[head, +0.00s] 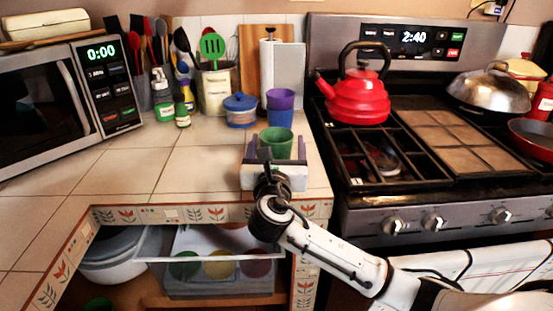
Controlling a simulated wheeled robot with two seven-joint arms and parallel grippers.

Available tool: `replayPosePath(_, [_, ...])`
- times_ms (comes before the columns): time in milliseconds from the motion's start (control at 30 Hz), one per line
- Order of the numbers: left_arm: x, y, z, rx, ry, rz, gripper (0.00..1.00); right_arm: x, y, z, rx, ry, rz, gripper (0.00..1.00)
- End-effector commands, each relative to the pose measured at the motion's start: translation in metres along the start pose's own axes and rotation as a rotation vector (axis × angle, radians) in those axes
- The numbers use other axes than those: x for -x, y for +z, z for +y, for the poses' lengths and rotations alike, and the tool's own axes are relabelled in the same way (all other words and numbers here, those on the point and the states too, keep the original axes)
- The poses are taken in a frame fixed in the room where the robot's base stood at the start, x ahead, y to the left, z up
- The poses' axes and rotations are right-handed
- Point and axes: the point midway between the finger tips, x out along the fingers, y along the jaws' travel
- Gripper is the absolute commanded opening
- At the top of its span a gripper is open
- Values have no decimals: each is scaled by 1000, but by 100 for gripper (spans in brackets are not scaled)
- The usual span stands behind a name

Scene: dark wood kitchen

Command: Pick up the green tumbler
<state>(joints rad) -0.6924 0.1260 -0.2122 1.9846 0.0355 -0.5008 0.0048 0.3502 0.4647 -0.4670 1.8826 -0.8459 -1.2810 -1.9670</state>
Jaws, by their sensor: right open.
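The green tumbler (276,140) stands near the counter's front edge, left of the stove. My right gripper (276,148) comes in from the lower right. Its two fingers are spread apart, one at each side of the tumbler, with a gap visible on the sides. The gripper body hides the tumbler's lower part, and I cannot tell how deep the tumbler sits between the fingers. My left gripper is not in view.
A blue tumbler (280,118) and a purple tumbler (281,98) are close behind the green one. A blue lidded pot (240,110) stands behind left. The stove (355,150) with a red kettle (358,98) is at right. The tiled counter (165,160) at left is clear.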

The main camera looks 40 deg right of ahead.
Motion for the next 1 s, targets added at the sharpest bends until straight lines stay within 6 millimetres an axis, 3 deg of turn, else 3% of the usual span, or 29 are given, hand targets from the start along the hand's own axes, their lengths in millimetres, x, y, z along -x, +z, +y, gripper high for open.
replayPosePath(267, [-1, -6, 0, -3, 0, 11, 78, -3, 0, 0, -1, 1, 1, 73])
replayPosePath(500, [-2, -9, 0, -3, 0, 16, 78, -3, 0, 0, -1, 1, 1, 32])
replayPosePath(533, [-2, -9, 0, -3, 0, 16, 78, -3, 0, 0, -1, 1, 1, 30])
replayPosePath(800, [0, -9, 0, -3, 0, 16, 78, -3, 4, 0, -3, 1, 0, 30])
replayPosePath(1000, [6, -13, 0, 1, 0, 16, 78, -3, 39, 0, -6, 1, -3, 30])
